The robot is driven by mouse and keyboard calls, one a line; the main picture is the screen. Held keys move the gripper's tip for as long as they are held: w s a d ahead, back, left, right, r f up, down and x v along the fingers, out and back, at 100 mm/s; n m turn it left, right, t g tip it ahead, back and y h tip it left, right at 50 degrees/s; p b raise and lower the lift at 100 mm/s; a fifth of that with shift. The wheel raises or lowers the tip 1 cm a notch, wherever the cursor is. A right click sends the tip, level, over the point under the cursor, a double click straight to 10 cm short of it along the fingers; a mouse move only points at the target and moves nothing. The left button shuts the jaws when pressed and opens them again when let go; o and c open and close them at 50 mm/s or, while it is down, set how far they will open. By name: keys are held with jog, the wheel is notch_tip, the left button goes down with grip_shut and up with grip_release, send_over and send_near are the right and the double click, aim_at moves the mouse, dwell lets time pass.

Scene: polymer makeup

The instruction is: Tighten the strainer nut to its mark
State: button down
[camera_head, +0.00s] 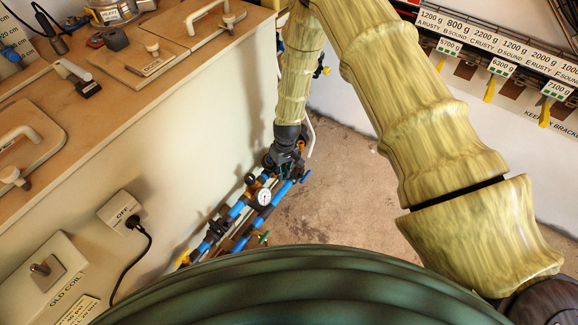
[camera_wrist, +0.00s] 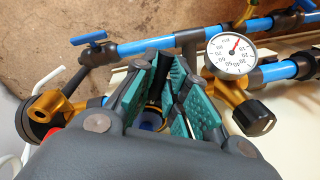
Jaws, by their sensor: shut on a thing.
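My gripper (camera_head: 286,162) points down at the pipework beside the cabinet's side wall. In the wrist view my gripper (camera_wrist: 160,92) has its teal-padded fingers closed around a fitting on the line. Only a dark part and a small blue and brass-coloured part (camera_wrist: 151,119) show between the pads, which I take to be the strainer nut. Its mark cannot be made out. The fingers hide most of it.
A round gauge (camera_wrist: 231,56) stands close right of the fingers, with a black knob (camera_wrist: 254,117) below it. A blue-handled valve (camera_wrist: 92,40) is behind left. A brass fitting (camera_wrist: 49,104) is at left. Bare floor (camera_head: 345,185) lies right of the pipework.

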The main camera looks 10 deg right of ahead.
jog(key=shift+a+m, duration=0.2)
jog(key=shift+m, duration=0.2)
jog(key=c, duration=1.4)
grip_release()
jog(key=shift+c, duration=0.2)
jog(key=shift+s, duration=0.1)
jog(key=shift+r, duration=0.1)
notch_tip(320, 180, up, 12)
jog(key=d, duration=0.1)
jog(key=shift+d, duration=0.15)
